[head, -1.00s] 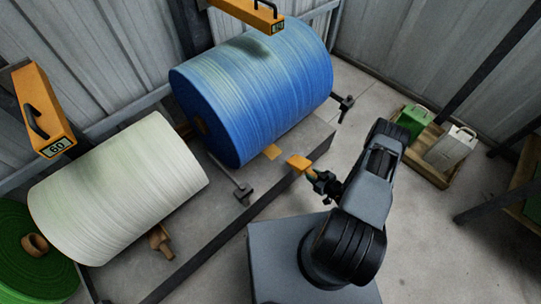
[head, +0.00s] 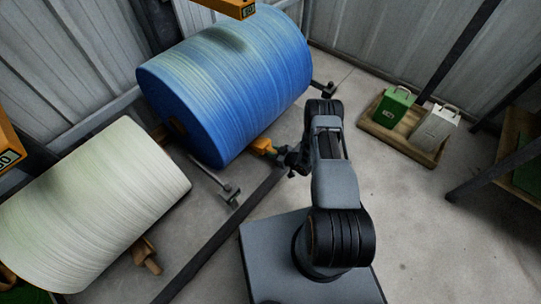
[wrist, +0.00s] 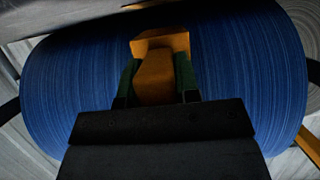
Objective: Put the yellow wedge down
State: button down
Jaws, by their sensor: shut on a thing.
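The yellow wedge (head: 261,145) is held in my gripper (head: 280,153), close to the lower right side of the big blue roll (head: 225,85). In the wrist view the wedge (wrist: 155,78) sits between the two green-padded fingers of my gripper (wrist: 157,88), which are shut on it. The blue roll (wrist: 70,90) fills the background there. A wider orange-yellow part shows at the wedge's far end; I cannot tell if it is the same piece. Whether the wedge touches the floor or the roll is unclear.
A white roll (head: 90,205) lies at the left. A dark bar (head: 220,238) runs along the floor before the rolls, with a metal stop (head: 229,193) behind it. A wooden tray (head: 432,158) holds a green can (head: 391,106) and a white can (head: 434,128).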

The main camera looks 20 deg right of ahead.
jog(key=shift+w+a, duration=0.55)
jog(key=shift+w, duration=0.25)
jog(key=shift+w+f+b, duration=0.1)
jog(key=shift+f+b, duration=1)
jog(key=shift+f, duration=0.6)
jog(key=shift+f, duration=0.2)
jog(key=c, duration=0.8)
grip_release()
jog(key=shift+c, duration=0.2)
jog(key=shift+r, duration=0.15)
jog(key=shift+r, duration=0.2)
jog(key=p+v, duration=0.3)
jog(key=v, duration=0.9)
jog(key=shift+f+p, duration=0.25)
jog(key=shift+p, duration=0.1)
